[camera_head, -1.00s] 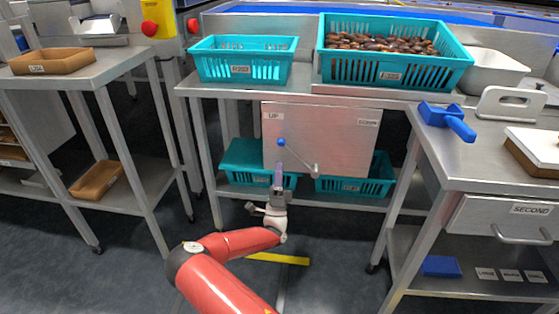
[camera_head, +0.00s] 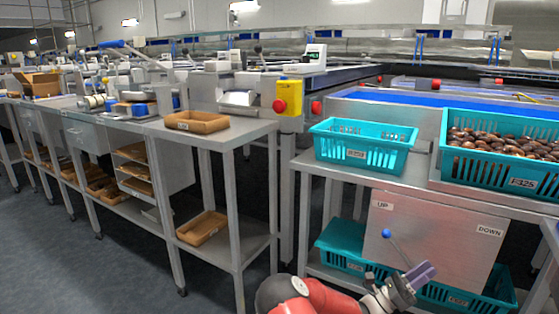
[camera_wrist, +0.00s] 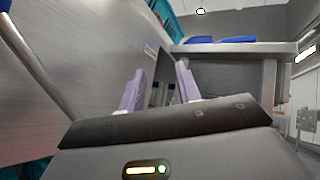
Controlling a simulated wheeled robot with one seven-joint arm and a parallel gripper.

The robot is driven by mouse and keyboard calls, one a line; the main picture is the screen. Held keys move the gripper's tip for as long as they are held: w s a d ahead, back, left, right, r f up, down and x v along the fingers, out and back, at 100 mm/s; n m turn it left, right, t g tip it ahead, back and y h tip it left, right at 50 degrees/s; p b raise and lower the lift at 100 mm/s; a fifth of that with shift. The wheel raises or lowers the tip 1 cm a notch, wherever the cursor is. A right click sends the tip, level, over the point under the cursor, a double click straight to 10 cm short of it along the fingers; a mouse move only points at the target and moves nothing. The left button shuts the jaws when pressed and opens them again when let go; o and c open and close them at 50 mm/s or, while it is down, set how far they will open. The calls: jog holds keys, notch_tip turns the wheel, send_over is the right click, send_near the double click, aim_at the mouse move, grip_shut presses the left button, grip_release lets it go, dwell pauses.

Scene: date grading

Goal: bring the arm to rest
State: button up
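My gripper (camera_head: 422,273) shows at the lower right of the head view, in front of the metal panel (camera_head: 440,235) with UP and DOWN labels. Its purple fingers point up and right. In the wrist view the two purple fingers (camera_wrist: 160,88) stand apart with nothing between them, so it is open and empty. My red arm enters from the bottom edge. The panel's lever with a blue knob (camera_head: 386,233) is just up and left of the gripper, apart from it as far as I can tell.
A teal crate (camera_head: 385,166) and a crate of dates (camera_head: 460,180) stand on the bench above the panel. More teal crates (camera_head: 340,260) are on the shelf below. A steel table (camera_head: 235,133) with a brown tray (camera_head: 197,122) is at left. Open floor lies at lower left.

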jog(key=s+a+m+g+y, duration=0.1)
jog(key=s+m+g+y, duration=0.7)
jog(key=s+m+y, duration=0.85)
jog(key=s+a+r+m+t+y, duration=0.2)
jog(key=s+a+r+t+y, duration=0.1)
jog(key=a, duration=0.4)
jog(key=s+a+r+m+t+y, duration=0.3)
jog(key=s+a+t, duration=0.1)
jog(key=a, duration=0.3)
jog(key=s+a+r+m+t+y, duration=0.3)
jog(key=a+r+t+y, duration=0.1)
jog(key=a, duration=0.3)
jog(key=shift+s+a, duration=0.35)
jog(key=shift+a, duration=0.05)
jog(key=shift+d, duration=0.1)
